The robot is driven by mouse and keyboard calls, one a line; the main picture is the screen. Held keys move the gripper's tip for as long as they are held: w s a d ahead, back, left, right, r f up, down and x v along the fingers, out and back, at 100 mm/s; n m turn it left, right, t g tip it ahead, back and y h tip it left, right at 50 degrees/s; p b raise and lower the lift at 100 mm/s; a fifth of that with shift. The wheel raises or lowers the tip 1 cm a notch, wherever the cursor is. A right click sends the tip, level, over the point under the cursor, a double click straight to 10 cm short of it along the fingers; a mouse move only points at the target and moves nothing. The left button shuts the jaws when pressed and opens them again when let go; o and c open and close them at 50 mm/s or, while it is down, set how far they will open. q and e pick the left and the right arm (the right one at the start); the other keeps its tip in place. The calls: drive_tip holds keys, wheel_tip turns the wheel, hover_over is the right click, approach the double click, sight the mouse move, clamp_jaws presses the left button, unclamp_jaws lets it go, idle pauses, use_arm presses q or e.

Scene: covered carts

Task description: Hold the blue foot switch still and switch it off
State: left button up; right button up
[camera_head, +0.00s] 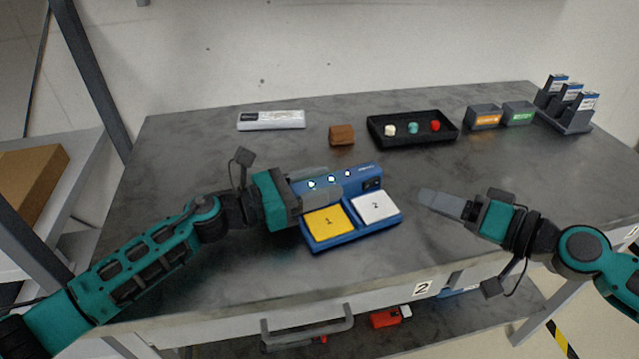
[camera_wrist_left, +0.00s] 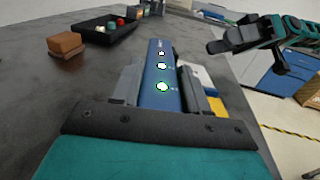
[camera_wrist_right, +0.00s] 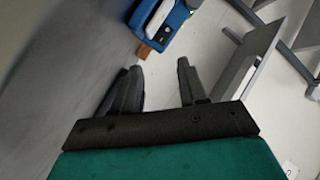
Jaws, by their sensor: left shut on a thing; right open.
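The blue foot switch (camera_head: 350,236) lies on the grey table, with a yellow pedal marked 1 (camera_head: 328,221) and a white pedal marked 2 (camera_head: 375,207). Its raised back bar carries several lit lamps and a small black rocker switch (camera_head: 373,184) at the right end. My left gripper (camera_head: 318,188) is shut on the back bar, one finger on each side; the left wrist view shows the bar (camera_wrist_left: 160,88) between the fingers. My right gripper (camera_head: 428,199) is open and empty, right of the foot switch. The right wrist view shows the rocker (camera_wrist_right: 163,36) beyond its fingers.
Behind stand a brown block (camera_head: 341,134), a black tray (camera_head: 412,142) with three small coloured pieces, a silver-white bar (camera_head: 271,121), two small display boxes (camera_head: 484,118) and a dark rack (camera_head: 565,118). The table between foot switch and right gripper is clear.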

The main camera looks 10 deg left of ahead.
use_arm(q)
clamp_jaws()
use_arm(e)
drive_tip(key=shift+s+a, duration=0.15)
drive_tip(key=shift+c, duration=1.3)
drive_tip(key=s+a+m, duration=0.1)
drive_tip(key=s, duration=0.1)
drive_tip(key=s+a+m, duration=0.1)
drive_tip(key=s, duration=0.1)
drive_tip(key=s+a+m+g, duration=0.1)
drive_tip(key=a, duration=0.1)
drive_tip(key=shift+s+a, duration=0.1)
drive_tip(key=shift+s, duration=0.3)
clamp_jaws()
drive_tip(key=shift+s+r+m, duration=0.1)
drive_tip(key=shift+s+m, duration=0.3)
drive_tip(key=shift+m, duration=0.2)
drive_tip(key=shift+s+m+t+h, duration=0.2)
drive_tip(key=shift+m+t+h, duration=0.1)
drive_tip(key=shift+m, duration=0.3)
drive_tip(key=m, duration=0.1)
drive_tip(key=d+m+t+h, duration=0.1)
drive_tip(key=shift+s+r+m, duration=0.2)
drive_tip(key=shift+s+m, duration=0.1)
drive_tip(key=shift+d+r+m+t+h, duration=0.15)
drive_tip(key=shift+d+m+t+h, duration=0.35)
drive_tip(key=shift+d+m, duration=0.35)
drive_tip(key=shift+d+r+m+t+h, duration=0.15)
drive_tip(key=shift+d+m+t+h, duration=0.35)
drive_tip(key=shift+m, duration=0.55)
